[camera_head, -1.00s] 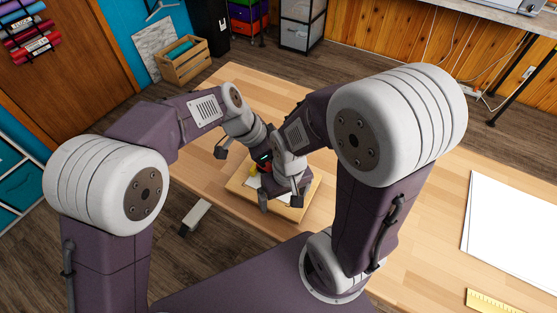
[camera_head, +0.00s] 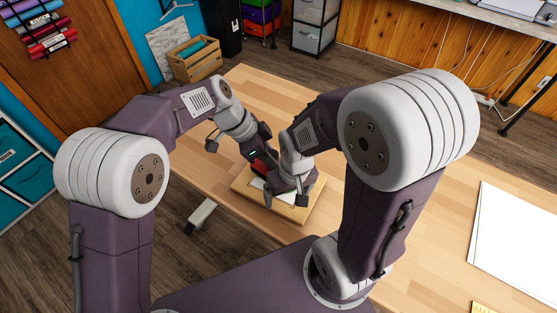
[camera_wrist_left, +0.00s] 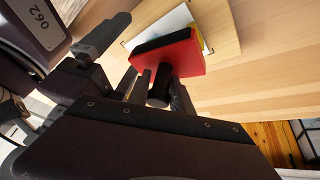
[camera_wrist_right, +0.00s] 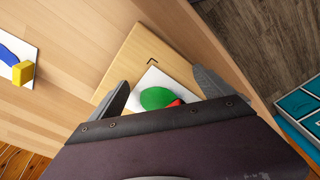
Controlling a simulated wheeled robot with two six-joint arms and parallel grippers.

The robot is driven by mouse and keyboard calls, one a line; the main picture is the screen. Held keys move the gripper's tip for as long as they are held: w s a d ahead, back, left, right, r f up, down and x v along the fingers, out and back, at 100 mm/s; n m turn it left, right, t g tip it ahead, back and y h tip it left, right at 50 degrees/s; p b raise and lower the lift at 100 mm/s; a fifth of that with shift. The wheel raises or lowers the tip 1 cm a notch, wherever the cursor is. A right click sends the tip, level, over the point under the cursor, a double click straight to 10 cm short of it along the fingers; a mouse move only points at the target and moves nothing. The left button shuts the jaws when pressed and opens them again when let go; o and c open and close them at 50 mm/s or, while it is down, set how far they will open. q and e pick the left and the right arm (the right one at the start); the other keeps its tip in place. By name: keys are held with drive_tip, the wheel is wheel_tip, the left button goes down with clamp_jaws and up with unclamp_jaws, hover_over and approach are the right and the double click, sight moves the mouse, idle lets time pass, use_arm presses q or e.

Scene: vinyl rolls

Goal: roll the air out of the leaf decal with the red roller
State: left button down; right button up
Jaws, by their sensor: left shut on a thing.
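My left gripper (camera_wrist_left: 160,88) is shut on the dark handle of the red roller (camera_wrist_left: 190,58), which has a black strip along one side. The roller is over or beside the white card (camera_wrist_left: 172,24) on the wooden board; contact is unclear. In the head view, the red roller (camera_head: 261,166) is partly hidden between the two wrists. The green leaf decal (camera_wrist_right: 157,98) lies on the white card in the right wrist view, with a small red patch at its edge. My right gripper (camera_wrist_right: 162,88) is open, its fingers either side of the decal, above the board (camera_wrist_right: 138,58).
A yellow block (camera_wrist_right: 23,73) and a blue shape lie on another white card, left in the right wrist view. A large white sheet (camera_head: 520,240) lies at the table's right. Bare tabletop (camera_head: 420,215) lies between. Both wrists are close together over the board.

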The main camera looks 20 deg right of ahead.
use_arm(q)
drive_tip(key=shift+w+a, duration=0.7)
drive_tip(key=shift+w, duration=0.35)
use_arm(e)
drive_tip(key=shift+r, duration=0.2)
use_arm(q)
drive_tip(key=shift+s+r+p, duration=0.1)
drive_tip(key=shift+r+p, duration=0.1)
drive_tip(key=shift+p, duration=0.1)
use_arm(e)
drive_tip(key=shift+r, duration=0.1)
use_arm(q)
wheel_tip(320, 180, up, 6)
drive_tip(key=p, duration=0.4)
drive_tip(key=shift+f, duration=0.1)
use_arm(e)
wheel_tip(320, 180, up, 5)
drive_tip(key=shift+f, duration=0.2)
use_arm(q)
drive_tip(key=shift+p, duration=0.3)
wheel_tip(320, 180, up, 3)
drive_tip(key=shift+f+p, duration=0.1)
drive_tip(key=shift+p, duration=1.05)
use_arm(e)
wheel_tip(320, 180, up, 2)
drive_tip(key=shift+r, duration=0.15)
use_arm(q)
drive_tip(key=c, duration=2.1)
unclamp_jaws()
clamp_jaws()
